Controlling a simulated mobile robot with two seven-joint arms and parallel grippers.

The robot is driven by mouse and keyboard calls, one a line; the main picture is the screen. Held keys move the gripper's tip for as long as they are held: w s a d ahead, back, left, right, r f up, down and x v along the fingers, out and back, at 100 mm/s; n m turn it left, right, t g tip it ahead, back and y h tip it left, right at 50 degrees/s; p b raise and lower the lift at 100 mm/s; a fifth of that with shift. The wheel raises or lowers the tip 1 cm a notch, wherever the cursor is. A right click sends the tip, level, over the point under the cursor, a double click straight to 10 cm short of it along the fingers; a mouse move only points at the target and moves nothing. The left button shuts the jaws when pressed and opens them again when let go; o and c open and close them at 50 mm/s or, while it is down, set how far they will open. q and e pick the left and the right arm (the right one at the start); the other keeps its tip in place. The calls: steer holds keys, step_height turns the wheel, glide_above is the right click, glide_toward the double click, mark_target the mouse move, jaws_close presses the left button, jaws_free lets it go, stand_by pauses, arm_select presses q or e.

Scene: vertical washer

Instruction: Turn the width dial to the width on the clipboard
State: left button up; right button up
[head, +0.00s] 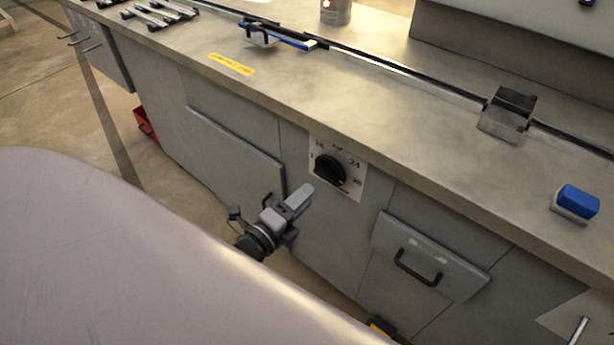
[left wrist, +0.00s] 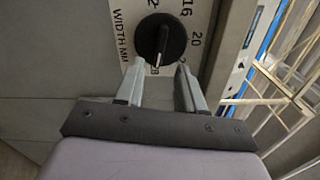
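The black width dial (head: 330,170) sits on a white plate (head: 349,188) on the grey front of the machine. In the left wrist view, the dial (left wrist: 160,38) has a pale pointer line aimed down, toward the mark that seems to read 28. My left gripper (head: 303,194) is at the lower left of the dial in the head view. In the left wrist view, its fingers (left wrist: 161,78) are apart and empty, just below the dial, and do not visibly grip it. My right gripper is not in view. I cannot make out a clipboard.
A panel with a black handle (head: 418,268) stands out right of the dial. A plain raised panel (head: 236,150) is to its left. The worktop (head: 400,120) above holds a blue-topped block (head: 577,202) and a metal block (head: 508,113). A yellow label (head: 231,64) is on the worktop.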

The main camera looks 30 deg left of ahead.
mark_target(324, 180)
arm_select(q)
steer(key=shift+w+d, duration=0.2)
steer(key=shift+w, duration=0.95)
steer(key=shift+w+d, duration=0.15)
steer(key=shift+w, duration=1)
steer(key=shift+w+d, duration=0.2)
steer(key=shift+w, duration=0.95)
jaws_close()
